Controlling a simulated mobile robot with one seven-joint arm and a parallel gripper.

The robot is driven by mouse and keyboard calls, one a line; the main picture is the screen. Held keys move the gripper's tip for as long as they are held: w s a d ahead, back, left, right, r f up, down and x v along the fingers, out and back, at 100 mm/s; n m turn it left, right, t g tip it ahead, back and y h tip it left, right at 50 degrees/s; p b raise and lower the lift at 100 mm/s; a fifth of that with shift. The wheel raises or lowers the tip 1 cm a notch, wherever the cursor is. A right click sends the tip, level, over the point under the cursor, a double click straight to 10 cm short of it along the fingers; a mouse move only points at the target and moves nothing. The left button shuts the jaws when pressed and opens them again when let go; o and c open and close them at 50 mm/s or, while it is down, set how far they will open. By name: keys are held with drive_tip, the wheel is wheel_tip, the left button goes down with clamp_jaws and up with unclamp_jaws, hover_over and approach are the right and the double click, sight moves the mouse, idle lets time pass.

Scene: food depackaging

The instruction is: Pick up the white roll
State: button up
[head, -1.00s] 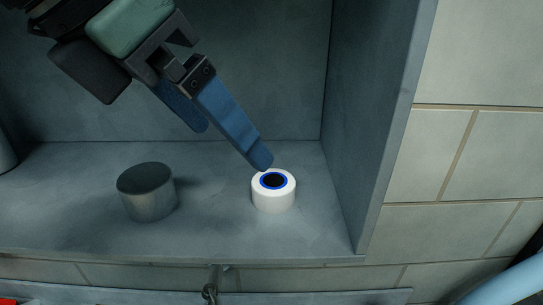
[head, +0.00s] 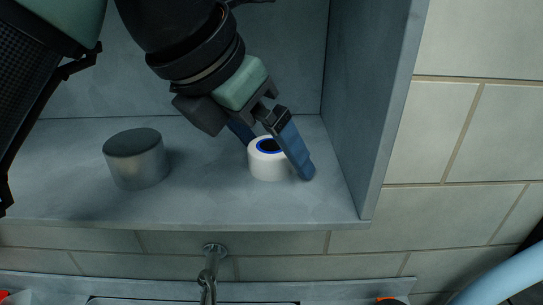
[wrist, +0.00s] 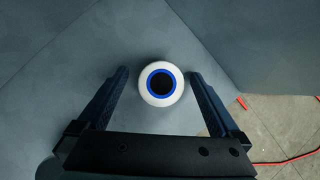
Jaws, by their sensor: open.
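The white roll (head: 268,168) stands upright on the grey shelf, with a blue ring and a dark core on top. In the wrist view the roll (wrist: 161,101) lies between the fingertips, with a gap on each side. My gripper (head: 280,160) is open, its blue fingers on either side of the roll. In the head view the right finger stands at the roll's right side, and the left finger is partly hidden behind the roll. In the wrist view my gripper (wrist: 160,78) shows both fingers spread apart.
A grey metal cylinder (head: 136,159) stands on the shelf (head: 215,205) to the left. The niche's side wall (head: 367,110) rises close to the right of the roll. A tap (head: 210,270) is below the shelf's front edge. The shelf between cylinder and roll is clear.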

drive_tip(key=shift+s+r, duration=0.1)
drive_tip(key=shift+s, duration=0.1)
drive_tip(key=shift+c, duration=1.6)
drive_tip(key=c, duration=1.1)
